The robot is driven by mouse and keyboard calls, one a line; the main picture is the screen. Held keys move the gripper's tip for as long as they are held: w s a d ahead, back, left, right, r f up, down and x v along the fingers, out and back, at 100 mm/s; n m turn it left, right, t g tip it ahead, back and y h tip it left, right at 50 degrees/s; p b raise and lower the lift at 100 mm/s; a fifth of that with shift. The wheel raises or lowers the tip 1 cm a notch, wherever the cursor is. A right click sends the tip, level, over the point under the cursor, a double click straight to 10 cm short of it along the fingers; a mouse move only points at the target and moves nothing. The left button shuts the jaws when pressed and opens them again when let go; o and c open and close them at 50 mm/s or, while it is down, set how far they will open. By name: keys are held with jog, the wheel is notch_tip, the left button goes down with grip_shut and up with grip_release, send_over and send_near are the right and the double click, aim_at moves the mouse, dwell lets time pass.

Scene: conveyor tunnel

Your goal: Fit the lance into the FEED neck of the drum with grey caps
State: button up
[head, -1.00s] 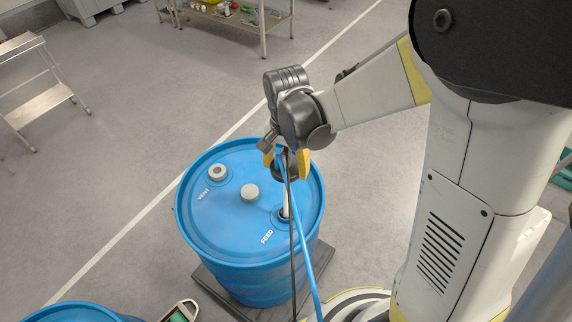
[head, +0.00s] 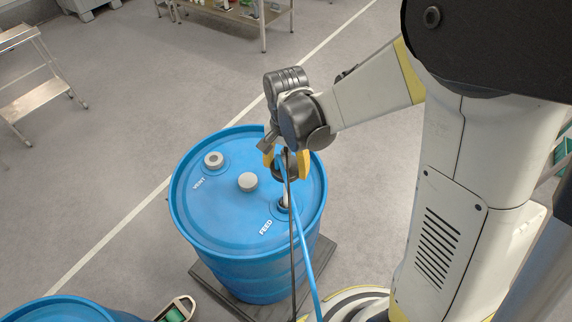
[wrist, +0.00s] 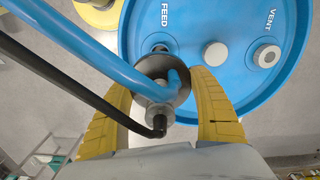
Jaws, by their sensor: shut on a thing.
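A blue drum (head: 215,215) stands on a dark platform, with grey caps on its VENT neck (head: 213,160) and on a middle fitting (head: 248,181). Its FEED neck (head: 282,209) faces my arm. My gripper (head: 287,165) is above that neck, shut on the lance (head: 286,196). The lance's pale tube points down at the FEED neck and appears to enter it; the tip is hidden. In the wrist view the yellow fingers flank the lance's round grey collar (wrist: 180,97), which partly hides the FEED neck (wrist: 160,47).
A blue hose (head: 305,250) and a black hose (head: 292,250) hang from the lance in front of the drum. Another blue drum (head: 70,312) is at lower left, beside a small tray-like object (head: 176,309).

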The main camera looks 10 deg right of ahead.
aim_at(286, 199)
jog(key=shift+f+b, duration=0.8)
jog(key=shift+f, duration=0.3)
notch_tip(286, 199, down, 15)
jog(key=b, duration=1.3)
jog(key=o, duration=1.5)
jog(key=shift+r, duration=0.15)
notch_tip(286, 199, up, 12)
